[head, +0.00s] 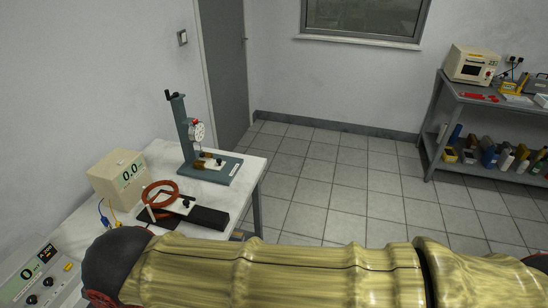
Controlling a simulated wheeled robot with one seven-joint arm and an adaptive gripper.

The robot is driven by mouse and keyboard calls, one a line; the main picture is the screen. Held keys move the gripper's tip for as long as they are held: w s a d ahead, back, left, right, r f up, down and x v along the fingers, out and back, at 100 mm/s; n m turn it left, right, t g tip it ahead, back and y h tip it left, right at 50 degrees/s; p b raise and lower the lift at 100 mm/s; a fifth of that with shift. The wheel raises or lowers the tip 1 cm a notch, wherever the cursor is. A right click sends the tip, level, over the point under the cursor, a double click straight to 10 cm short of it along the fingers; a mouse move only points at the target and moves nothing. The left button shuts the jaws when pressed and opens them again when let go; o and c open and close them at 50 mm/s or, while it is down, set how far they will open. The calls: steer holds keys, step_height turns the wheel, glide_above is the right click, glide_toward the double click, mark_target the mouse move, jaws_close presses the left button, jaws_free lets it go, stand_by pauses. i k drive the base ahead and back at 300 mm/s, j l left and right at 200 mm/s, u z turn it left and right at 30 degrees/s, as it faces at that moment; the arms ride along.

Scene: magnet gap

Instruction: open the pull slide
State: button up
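On the white-topped table at left stands a blue-grey fixture (184,130) with an upright column, a dial gauge (197,133) and a flat base that carries small brass-coloured and white parts. In front of it lies a low black base (210,217) with a small white block, a black knob (186,203) and an orange-red coil (158,190). I cannot tell for sure which part is the pull slide or how far it is open. My gripper is not in view; only my arm crosses the bottom of the picture.
A beige box reading 0.0 (118,178) and a grey meter (38,277) stand at left. Blue and yellow leads (109,214) lie beside the box. A shelf bench (437,128) with instruments and bottles stands at far right. The tiled floor (330,190) between is clear.

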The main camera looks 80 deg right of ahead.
mark_target(217, 164)
steer(key=z, duration=1.95)
steer(key=i+l+u, duration=0.65)
steer(key=i+l, duration=0.15)
steer(key=l, duration=0.15)
